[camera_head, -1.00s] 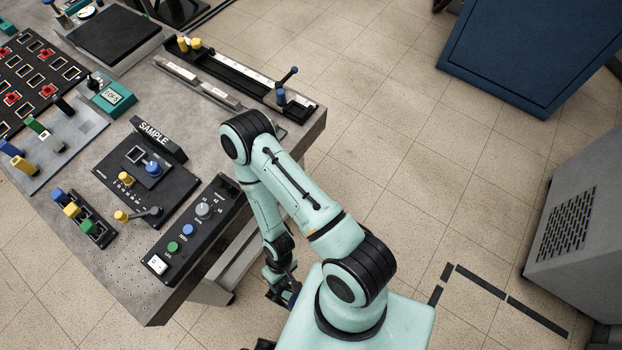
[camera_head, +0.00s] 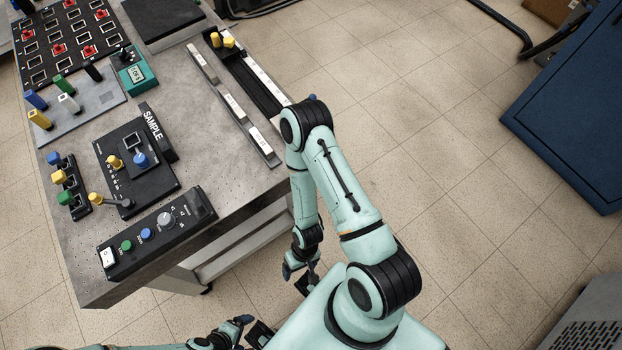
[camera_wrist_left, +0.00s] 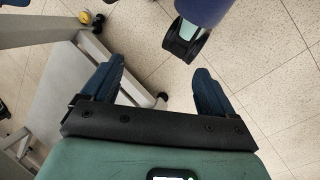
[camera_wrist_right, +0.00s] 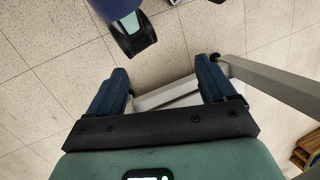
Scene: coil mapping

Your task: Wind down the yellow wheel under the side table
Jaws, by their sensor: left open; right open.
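A small round yellow part (camera_wrist_left: 85,17), possibly the yellow wheel, shows at the top left of the left wrist view, by the grey table frame. Its full shape is unclear, and it is hidden in the head view. The grey table (camera_head: 215,172) fills the left of the head view; its underside is mostly hidden there. My left gripper (camera_head: 256,332) is low at the bottom of the head view; it is open and empty in the left wrist view (camera_wrist_left: 157,80). My right gripper (camera_head: 307,282) hangs beside the table's right edge, open and empty (camera_wrist_right: 166,78).
The tabletop holds a black knob panel (camera_head: 157,235), a SAMPLE block (camera_head: 158,132), a teal meter (camera_head: 135,74) and a rail with yellow knobs (camera_head: 250,80). A blue cabinet (camera_head: 575,105) stands at the right. Tiled floor between is clear.

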